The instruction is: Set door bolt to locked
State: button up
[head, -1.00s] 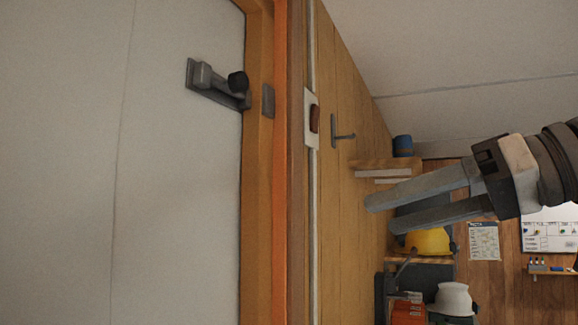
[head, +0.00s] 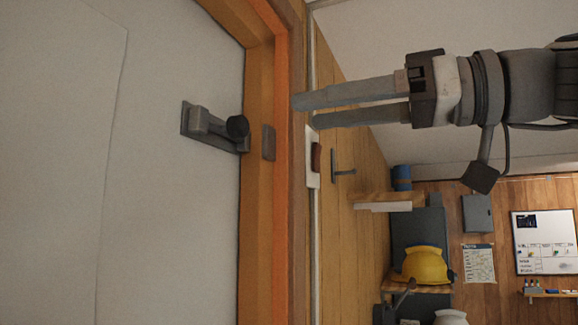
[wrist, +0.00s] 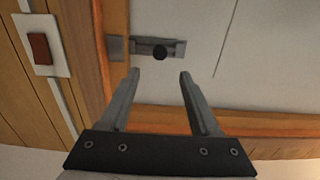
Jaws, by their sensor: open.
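The door bolt (head: 211,127) is a grey metal slide bolt with a round black knob (head: 237,127), mounted on the pale door (head: 150,210) near its edge. A separate grey keeper plate (head: 268,142) sits on the orange-brown frame; a gap shows between it and the bolt's plate in the head view. In the wrist view the knob (wrist: 160,52) lies ahead of and between the fingertips, apart from them. My gripper (head: 303,112) is open and empty, to the right of the bolt in the head view. It also shows in the wrist view (wrist: 160,75).
A switch with a red-brown rocker (head: 316,157) is on the wood wall beside the frame, close to my fingers in the head view. A coat hook (head: 343,172), a shelf (head: 390,203) and a yellow helmet (head: 424,264) are further along. The space before the door looks clear.

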aim_at(245, 123)
jog(key=p+x, duration=0.1)
jog(key=x, duration=0.8)
jog(key=shift+w+a+p, duration=0.15)
jog(key=shift+a+p, duration=0.15)
jog(key=shift+p, duration=0.1)
grip_shut()
dwell(0.9)
